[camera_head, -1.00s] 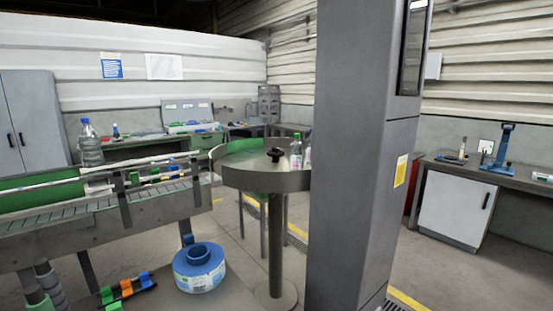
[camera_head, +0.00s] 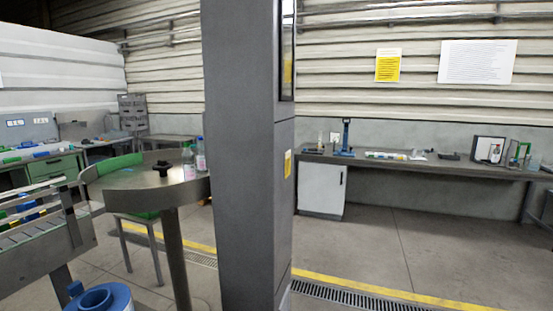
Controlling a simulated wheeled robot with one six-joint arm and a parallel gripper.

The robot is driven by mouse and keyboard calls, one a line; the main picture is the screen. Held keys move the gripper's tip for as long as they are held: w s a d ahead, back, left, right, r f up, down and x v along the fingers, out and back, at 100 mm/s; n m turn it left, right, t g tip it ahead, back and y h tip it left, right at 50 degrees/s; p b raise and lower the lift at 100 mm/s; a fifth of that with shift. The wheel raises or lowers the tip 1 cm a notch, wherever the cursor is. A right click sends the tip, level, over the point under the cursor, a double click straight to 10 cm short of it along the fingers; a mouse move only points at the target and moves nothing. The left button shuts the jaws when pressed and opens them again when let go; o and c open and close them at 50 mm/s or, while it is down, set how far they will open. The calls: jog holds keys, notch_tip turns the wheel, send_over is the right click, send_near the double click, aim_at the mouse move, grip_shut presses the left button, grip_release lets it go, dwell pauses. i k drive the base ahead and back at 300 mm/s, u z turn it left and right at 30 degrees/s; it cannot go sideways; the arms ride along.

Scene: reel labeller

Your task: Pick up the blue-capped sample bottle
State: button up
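Two small clear bottles stand upright close together on the round steel table at the left, near its right edge. The left one has a green cap (camera_head: 188,162). The right bottle (camera_head: 200,160) has a cap that looks blue, and it stands right by the grey column's edge. Both are small in the view, so their labels cannot be read. My gripper is not in view.
The round table (camera_head: 150,192) has a black knob (camera_head: 163,167) on it. A tall grey column (camera_head: 245,160) stands just right of the table. A conveyor (camera_head: 40,238) and a blue reel (camera_head: 98,299) are at lower left. A long bench (camera_head: 420,165) lines the back right; the floor before it is clear.

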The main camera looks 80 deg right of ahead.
aim_at(200, 162)
jog(key=z, duration=3.55)
jog(key=i, duration=4.7)
jog(key=u, duration=2.8)
jog(key=i, duration=0.25)
jog(key=u, duration=0.15)
